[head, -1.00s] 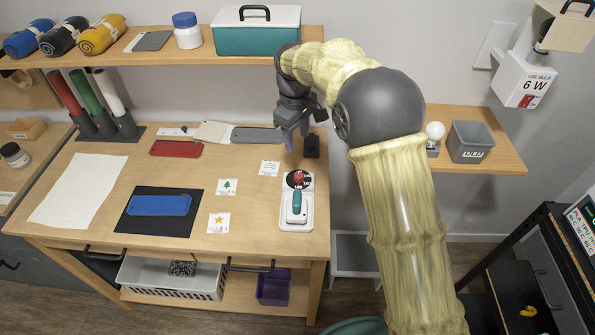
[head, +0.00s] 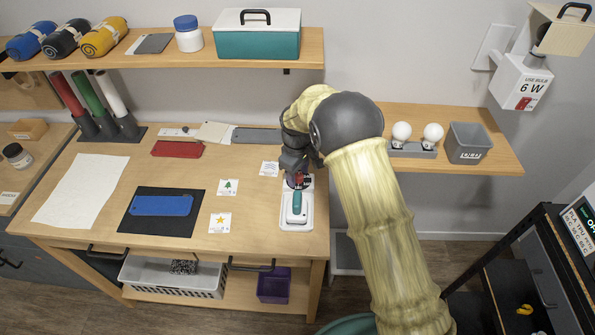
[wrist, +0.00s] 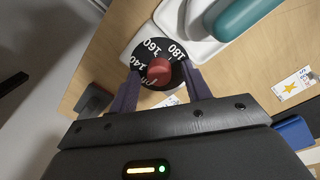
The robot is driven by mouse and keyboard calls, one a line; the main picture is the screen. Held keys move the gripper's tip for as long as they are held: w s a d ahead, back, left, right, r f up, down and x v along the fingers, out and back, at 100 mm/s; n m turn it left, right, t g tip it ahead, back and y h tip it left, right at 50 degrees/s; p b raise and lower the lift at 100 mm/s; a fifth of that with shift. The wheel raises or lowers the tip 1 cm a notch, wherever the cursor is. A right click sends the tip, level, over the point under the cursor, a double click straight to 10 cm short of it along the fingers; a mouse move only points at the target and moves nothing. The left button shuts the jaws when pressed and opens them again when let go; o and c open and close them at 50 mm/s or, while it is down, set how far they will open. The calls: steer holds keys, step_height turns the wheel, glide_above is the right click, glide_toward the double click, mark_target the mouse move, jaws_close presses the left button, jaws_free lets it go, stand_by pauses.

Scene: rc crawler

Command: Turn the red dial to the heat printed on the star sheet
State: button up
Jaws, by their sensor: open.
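The red dial (wrist: 159,69) sits on a black disc with white numbers in the wrist view; 140, 160 and 180 are readable. My gripper (wrist: 160,74) is open, with one finger on each side of the dial; whether they touch it I cannot tell. In the head view my gripper (head: 297,180) is low over the dial and partly hides it. The dial is on a white base (head: 296,222) with a teal-handled tool (head: 297,203). The star sheet (head: 220,222) lies left of the base; it also shows in the wrist view (wrist: 294,85). Its print is too small to read.
A tree card (head: 228,187) and another card (head: 269,168) lie near the dial. A blue piece (head: 161,205) on a black mat (head: 185,228) is farther left. A side shelf with bulbs (head: 433,133) and a grey bin (head: 467,142) is at the right.

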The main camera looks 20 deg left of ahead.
steer(key=c, duration=0.9)
steer(key=shift+a, duration=0.1)
steer(key=shift+c, duration=0.4)
steer(key=shift+w, duration=0.1)
steer(key=shift+m, duration=0.4)
steer(key=m, duration=0.4)
steer(key=m+p, duration=0.1)
steer(key=m, duration=0.6)
